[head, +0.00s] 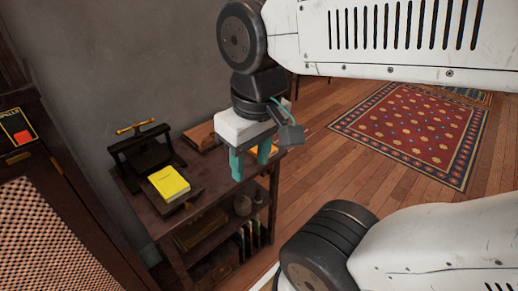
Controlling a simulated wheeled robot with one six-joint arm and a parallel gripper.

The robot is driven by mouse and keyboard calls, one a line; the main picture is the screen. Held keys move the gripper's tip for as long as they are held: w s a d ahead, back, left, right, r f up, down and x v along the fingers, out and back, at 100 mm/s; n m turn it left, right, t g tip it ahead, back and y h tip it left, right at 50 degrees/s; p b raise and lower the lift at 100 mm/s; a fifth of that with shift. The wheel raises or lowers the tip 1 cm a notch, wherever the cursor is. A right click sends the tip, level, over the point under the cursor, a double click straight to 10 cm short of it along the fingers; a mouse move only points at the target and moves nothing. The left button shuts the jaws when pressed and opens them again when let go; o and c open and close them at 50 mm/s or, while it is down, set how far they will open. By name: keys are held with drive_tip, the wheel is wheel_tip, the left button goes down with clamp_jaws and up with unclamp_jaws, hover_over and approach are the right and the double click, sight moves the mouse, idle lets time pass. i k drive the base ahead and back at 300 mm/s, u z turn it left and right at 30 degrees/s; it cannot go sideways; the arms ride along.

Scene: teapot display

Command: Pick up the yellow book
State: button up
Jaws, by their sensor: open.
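The yellow book (169,182) lies flat on a dark press-like stand on top of the wooden shelf unit, left of the middle in the head view. My gripper (251,176) has two teal fingers pointing down, apart, with nothing seen between them. It appears to the right of the yellow book and apart from it in the picture. The gripper hides part of the shelf top and what lies behind it.
The dark press with a brass handle (137,127) stands behind the book. A brown wooden object (201,137) lies near the wall. The shelf unit (215,192) holds books and pots below. A cabinet (40,220) stands at left. A red rug (415,130) lies on the floor.

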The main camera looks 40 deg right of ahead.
sight(169, 185)
drive_tip(key=z, duration=3.5)
drive_tip(key=k, duration=1.65)
drive_tip(key=u, duration=1.25)
